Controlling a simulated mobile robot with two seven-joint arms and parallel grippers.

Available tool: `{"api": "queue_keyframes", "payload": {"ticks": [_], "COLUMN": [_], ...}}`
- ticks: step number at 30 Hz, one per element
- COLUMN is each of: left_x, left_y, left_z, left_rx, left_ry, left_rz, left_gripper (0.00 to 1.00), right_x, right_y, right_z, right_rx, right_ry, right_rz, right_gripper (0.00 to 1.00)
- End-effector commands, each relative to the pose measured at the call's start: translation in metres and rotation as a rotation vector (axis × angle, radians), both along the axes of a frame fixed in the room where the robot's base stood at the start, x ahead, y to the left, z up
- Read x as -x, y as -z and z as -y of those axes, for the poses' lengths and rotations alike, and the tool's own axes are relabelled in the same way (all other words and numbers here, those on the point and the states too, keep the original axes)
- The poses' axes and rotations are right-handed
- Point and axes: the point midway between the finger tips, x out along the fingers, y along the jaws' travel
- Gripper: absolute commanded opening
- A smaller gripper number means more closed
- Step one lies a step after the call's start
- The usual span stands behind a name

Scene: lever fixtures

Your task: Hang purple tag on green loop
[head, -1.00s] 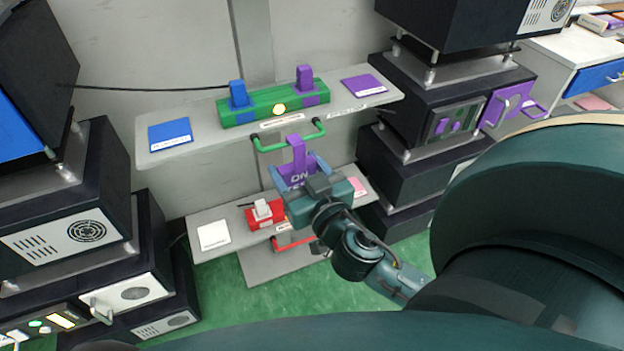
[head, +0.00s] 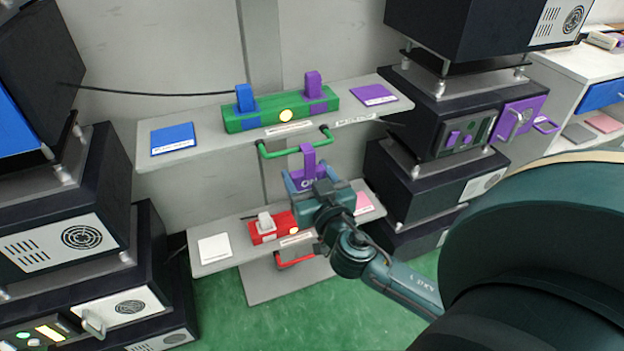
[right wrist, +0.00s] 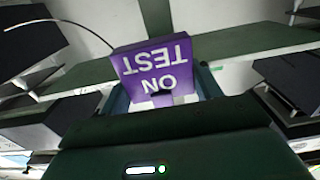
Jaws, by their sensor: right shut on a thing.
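The purple tag (head: 307,183) has white letters and a purple hook on top. My right gripper (head: 311,187) is shut on its lower part. In the right wrist view the tag (right wrist: 155,65) stands between the fingers with its letters upside down. The green loop (head: 278,153) is a bar handle on the front edge of the upper shelf. The tag's hook overlaps the right part of the loop's bar in the head view, its top about level with the bar. I cannot tell whether it is over the bar or only in front. My left gripper is not in view.
The upper shelf (head: 160,124) carries a green block (head: 262,119) with blue and purple levers. The lower shelf (head: 236,229) below my gripper carries a red switch block (head: 265,234). Dark equipment stacks stand on both sides. Green floor (head: 225,318) lies in front.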

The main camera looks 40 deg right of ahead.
Motion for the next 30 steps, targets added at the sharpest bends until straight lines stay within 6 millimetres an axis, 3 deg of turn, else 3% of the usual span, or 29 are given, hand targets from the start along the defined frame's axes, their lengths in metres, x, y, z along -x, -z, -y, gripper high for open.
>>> {"api": "queue_keyframes", "payload": {"ticks": [15, 17, 30], "left_x": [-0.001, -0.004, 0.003], "left_y": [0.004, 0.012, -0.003], "left_z": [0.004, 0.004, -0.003], "left_rx": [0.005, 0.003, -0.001], "left_ry": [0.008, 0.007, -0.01], "left_rz": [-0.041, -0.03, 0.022], "left_gripper": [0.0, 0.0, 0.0], "right_x": [-0.039, -0.038, -0.038], "right_y": [-0.001, 0.01, 0.014], "right_z": [0.01, 0.009, 0.009], "right_rx": [0.002, -0.001, 0.0], "right_ry": [0.001, 0.0, 0.0], "right_rz": [0.0, -0.001, 0.0], "right_gripper": [0.41, 0.41, 0.41]}}
